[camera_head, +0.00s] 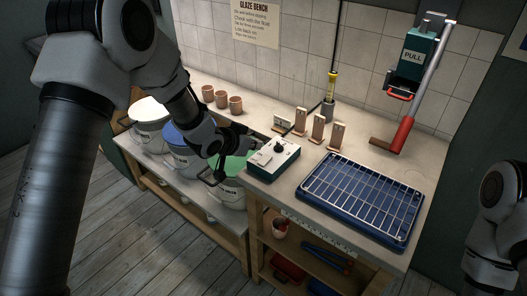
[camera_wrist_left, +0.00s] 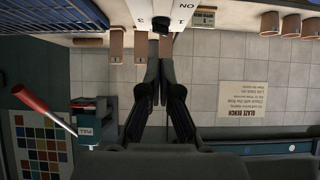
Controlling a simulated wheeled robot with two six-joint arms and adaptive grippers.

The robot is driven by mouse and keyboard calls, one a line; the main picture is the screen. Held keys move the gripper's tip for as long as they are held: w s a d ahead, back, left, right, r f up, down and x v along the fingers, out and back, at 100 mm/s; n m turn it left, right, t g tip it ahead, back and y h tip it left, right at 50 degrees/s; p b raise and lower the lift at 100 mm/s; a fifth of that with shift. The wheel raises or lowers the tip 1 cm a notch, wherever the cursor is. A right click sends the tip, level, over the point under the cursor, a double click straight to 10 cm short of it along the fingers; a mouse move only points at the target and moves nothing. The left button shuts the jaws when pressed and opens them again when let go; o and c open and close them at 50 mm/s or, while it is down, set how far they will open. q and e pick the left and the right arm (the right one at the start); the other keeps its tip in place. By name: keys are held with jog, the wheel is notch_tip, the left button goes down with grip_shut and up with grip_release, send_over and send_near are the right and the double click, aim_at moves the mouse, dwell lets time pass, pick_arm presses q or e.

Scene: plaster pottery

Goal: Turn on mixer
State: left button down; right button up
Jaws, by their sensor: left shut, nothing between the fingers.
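The teal control box (camera_head: 272,160) with a white top and a black knob (camera_head: 280,146) stands at the left front of the right-hand bench. A dark cable runs from it toward an upright rod with a yellow band (camera_head: 331,84) at the back. My left gripper (camera_head: 240,143) is beside the box, left of the knob. In the left wrist view, upside down, its shut, empty fingers (camera_wrist_left: 160,65) point toward the black knob (camera_wrist_left: 160,22) on the white printed panel (camera_wrist_left: 178,12). I cannot tell whether they touch the knob. My right gripper is outside the view.
Several brown test tiles (camera_head: 318,128) stand behind the box. A wire rack over a blue tray (camera_head: 413,230) lies to its right. Lidded buckets (camera_head: 184,150) stand lower left, under my left arm. Small clay cups (camera_head: 221,98) and a red-handled lever (camera_head: 402,135) are at the back.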

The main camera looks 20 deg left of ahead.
aim_at(267, 156)
pick_arm(q)
jog(key=p+x, duration=0.1)
jog(key=x, duration=0.3)
jog(key=shift+w+a, duration=0.1)
jog(key=shift+w, duration=0.1)
jog(key=f, duration=0.3)
jog(key=shift+w+p, duration=0.35)
jog(key=shift+p, duration=0.05)
jog(key=shift+d+f, duration=0.2)
jog(key=shift+f, duration=0.6)
jog(key=shift+w, duration=0.1)
jog(key=shift+f, duration=0.1)
jog(key=shift+f+b, duration=0.35)
jog(key=shift+b, duration=0.05)
jog(key=shift+r, duration=0.25)
jog(key=shift+w, duration=0.1)
